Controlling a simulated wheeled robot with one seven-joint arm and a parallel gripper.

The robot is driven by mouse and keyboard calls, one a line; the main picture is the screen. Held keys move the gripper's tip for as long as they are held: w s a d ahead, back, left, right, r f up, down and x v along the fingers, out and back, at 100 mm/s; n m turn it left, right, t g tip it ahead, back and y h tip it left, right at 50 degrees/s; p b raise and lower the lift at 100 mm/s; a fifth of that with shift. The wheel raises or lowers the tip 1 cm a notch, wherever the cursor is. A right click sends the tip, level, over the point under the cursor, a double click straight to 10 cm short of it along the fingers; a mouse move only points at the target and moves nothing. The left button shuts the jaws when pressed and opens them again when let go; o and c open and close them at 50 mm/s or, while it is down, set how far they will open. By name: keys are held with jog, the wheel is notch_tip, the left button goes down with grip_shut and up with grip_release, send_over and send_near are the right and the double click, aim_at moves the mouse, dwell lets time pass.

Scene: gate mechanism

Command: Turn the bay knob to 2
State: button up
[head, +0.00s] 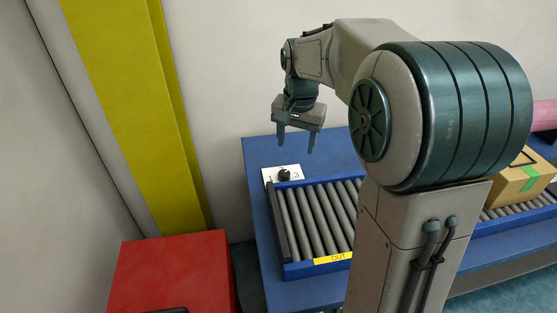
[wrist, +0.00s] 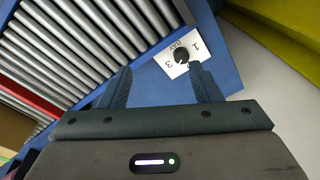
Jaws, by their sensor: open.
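The bay knob (head: 284,175) is a small black knob on a white plate (head: 297,171) at the back left of the blue table. In the wrist view the knob (wrist: 181,55) shows with the plate's marks "1", "3" and "BAY" around it. Which mark the knob points to is too small to tell. My gripper (head: 297,141) is open and empty, above the knob and apart from it. In the wrist view my gripper (wrist: 160,68) has its right finger over the plate's lower edge, hiding part of it; the left finger is off the plate.
A roller conveyor (head: 318,215) with a yellow "OUT" label (head: 333,258) lies just in front of the plate. A yellow post (head: 130,90) and a red box (head: 175,270) stand at left. A cardboard box (head: 522,180) sits at right. Bare blue table surrounds the plate's back.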

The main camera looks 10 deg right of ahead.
aim_at(285, 172)
jog(key=w+f+m+g+b, duration=0.1)
jog(key=w+f+m, duration=0.1)
jog(key=w+f, duration=0.3)
jog(key=w+f+m, duration=0.2)
jog(key=w, duration=0.5)
jog(key=f, duration=1.3)
jog(key=shift+s+f+p, duration=0.2)
jog(key=shift+f+p, duration=0.1)
jog(key=shift+p, duration=0.05)
jog(key=c, duration=1)
